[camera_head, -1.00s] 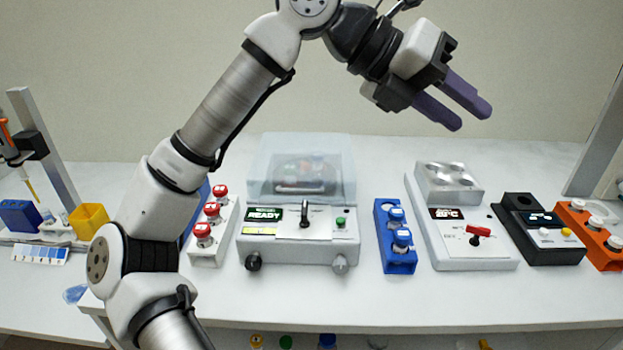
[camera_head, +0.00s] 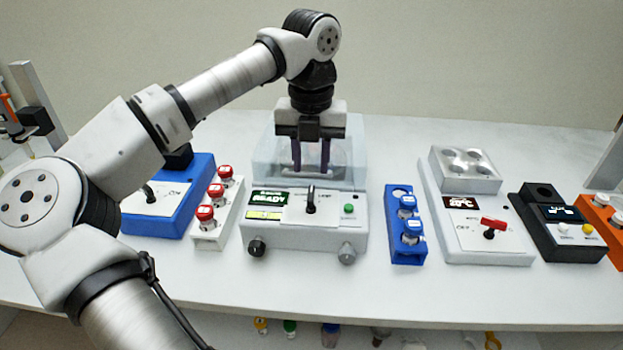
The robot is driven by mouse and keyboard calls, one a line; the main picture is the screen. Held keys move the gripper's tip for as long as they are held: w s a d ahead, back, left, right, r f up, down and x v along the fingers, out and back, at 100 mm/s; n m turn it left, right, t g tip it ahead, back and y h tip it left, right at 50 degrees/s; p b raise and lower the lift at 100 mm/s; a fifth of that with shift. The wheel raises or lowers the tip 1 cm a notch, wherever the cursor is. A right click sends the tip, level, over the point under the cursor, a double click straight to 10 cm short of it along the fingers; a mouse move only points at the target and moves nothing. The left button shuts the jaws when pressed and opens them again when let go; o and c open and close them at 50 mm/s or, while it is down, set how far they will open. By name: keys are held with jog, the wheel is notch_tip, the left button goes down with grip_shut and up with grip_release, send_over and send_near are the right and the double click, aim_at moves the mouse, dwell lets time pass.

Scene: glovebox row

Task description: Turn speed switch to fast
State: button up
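A grey machine (camera_head: 300,236) with a clear lid (camera_head: 268,163) stands in the middle of the bench. Its front panel has a green "READY" display, a black lever (camera_head: 311,199) standing about upright, and a green button. The small print beside the lever is too blurred to read, so I cannot tell which setting it marks. My gripper (camera_head: 311,168) points down, with its two purple fingers apart and nothing between them. In the picture it overlaps the lid, above and behind the lever and apart from it; its exact depth is unclear.
A blue device (camera_head: 180,215) with another black lever is at left, partly behind my arm. Beside it is a white rack (camera_head: 213,233) of red-capped vials.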

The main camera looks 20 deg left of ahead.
aim_at(312, 189)
jog(key=shift+f+p, duration=0.35)
jog(key=shift+f, duration=2.45)
grip_shut()
